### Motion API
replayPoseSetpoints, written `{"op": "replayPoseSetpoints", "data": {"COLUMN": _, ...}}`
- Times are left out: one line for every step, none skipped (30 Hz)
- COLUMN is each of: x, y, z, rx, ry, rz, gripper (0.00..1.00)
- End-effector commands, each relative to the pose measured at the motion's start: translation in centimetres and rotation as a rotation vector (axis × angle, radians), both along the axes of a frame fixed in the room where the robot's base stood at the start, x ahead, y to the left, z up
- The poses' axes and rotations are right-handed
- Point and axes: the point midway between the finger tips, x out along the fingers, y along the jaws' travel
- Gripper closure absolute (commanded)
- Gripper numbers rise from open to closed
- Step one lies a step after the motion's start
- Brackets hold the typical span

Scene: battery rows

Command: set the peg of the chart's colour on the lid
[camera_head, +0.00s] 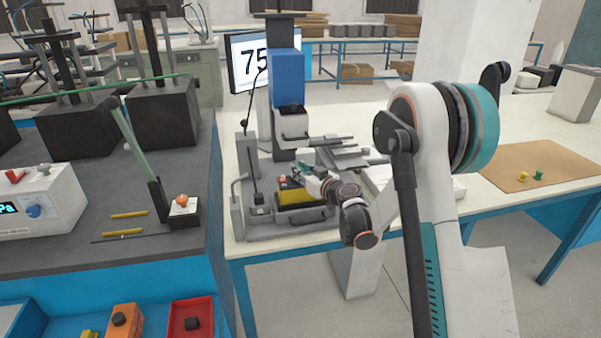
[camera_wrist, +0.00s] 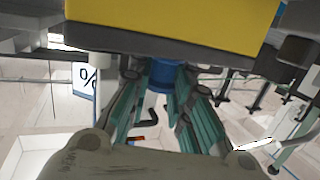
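Two small pegs, one yellow (camera_head: 523,177) and one green (camera_head: 538,175), stand on the brown board at the right. My gripper (camera_head: 306,170) is at the bench machine, beside a yellow block (camera_head: 296,194) and far from the pegs. In the wrist view the yellow block (camera_wrist: 175,22) fills the top, close up. My gripper's teal fingers (camera_wrist: 165,85) run up towards its dark lower edge, with something blue between them. Their tips are partly hidden, so I cannot tell whether they are shut. I cannot make out a colour chart or a lid.
A blue-headed machine (camera_head: 288,78) stands behind my gripper, with a screen (camera_head: 243,75) reading 75. The dark bench (camera_head: 70,240) at left holds a meter box (camera_head: 40,205) and yellow rods. The brown board (camera_head: 560,165) is mostly bare.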

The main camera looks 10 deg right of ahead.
Motion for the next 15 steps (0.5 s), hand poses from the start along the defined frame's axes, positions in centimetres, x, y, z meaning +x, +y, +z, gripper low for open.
{"op": "replayPoseSetpoints", "data": {"x": -0.01, "y": 0.0, "z": -0.04, "rx": -0.001, "ry": 0.0, "rz": 0.0, "gripper": 0.7}}
{"op": "replayPoseSetpoints", "data": {"x": 0.0, "y": 0.0, "z": -0.03, "rx": -0.001, "ry": 0.0, "rz": 0.0, "gripper": 0.63}}
{"op": "replayPoseSetpoints", "data": {"x": 0.0, "y": 0.0, "z": -0.02, "rx": -0.001, "ry": 0.0, "rz": 0.0, "gripper": 0.61}}
{"op": "replayPoseSetpoints", "data": {"x": 0.0, "y": 0.0, "z": -0.01, "rx": -0.001, "ry": 0.0, "rz": 0.0, "gripper": 0.61}}
{"op": "replayPoseSetpoints", "data": {"x": 0.0, "y": 0.0, "z": -0.01, "rx": -0.001, "ry": 0.0, "rz": 0.0, "gripper": 0.61}}
{"op": "replayPoseSetpoints", "data": {"x": 0.0, "y": 0.0, "z": -0.01, "rx": 0.0, "ry": 0.0, "rz": 0.0, "gripper": 0.61}}
{"op": "replayPoseSetpoints", "data": {"x": 0.0, "y": 0.0, "z": -0.01, "rx": -0.001, "ry": 0.0, "rz": 0.0, "gripper": 0.61}}
{"op": "replayPoseSetpoints", "data": {"x": 0.0, "y": 0.01, "z": -0.01, "rx": -0.001, "ry": 0.0, "rz": 0.0, "gripper": 0.61}}
{"op": "replayPoseSetpoints", "data": {"x": 0.0, "y": 0.01, "z": -0.01, "rx": -0.001, "ry": 0.0, "rz": 0.0, "gripper": 0.61}}
{"op": "replayPoseSetpoints", "data": {"x": 0.0, "y": 0.01, "z": -0.01, "rx": -0.001, "ry": 0.0, "rz": 0.0, "gripper": 0.61}}
{"op": "replayPoseSetpoints", "data": {"x": 0.0, "y": 0.01, "z": 0.0, "rx": -0.001, "ry": 0.0, "rz": 0.0, "gripper": 0.61}}
{"op": "replayPoseSetpoints", "data": {"x": -0.01, "y": 0.01, "z": 0.05, "rx": 0.0, "ry": 0.0, "rz": 0.0, "gripper": 0.61}}
{"op": "replayPoseSetpoints", "data": {"x": 0.0, "y": 0.01, "z": 0.13, "rx": 0.0, "ry": 0.0, "rz": 0.0, "gripper": 0.61}}
{"op": "replayPoseSetpoints", "data": {"x": -0.01, "y": 0.01, "z": 0.24, "rx": 0.0, "ry": 0.0, "rz": 0.0, "gripper": 0.61}}
{"op": "replayPoseSetpoints", "data": {"x": -0.04, "y": -0.02, "z": 0.44, "rx": 0.0, "ry": 0.0, "rz": 0.0, "gripper": 0.61}}
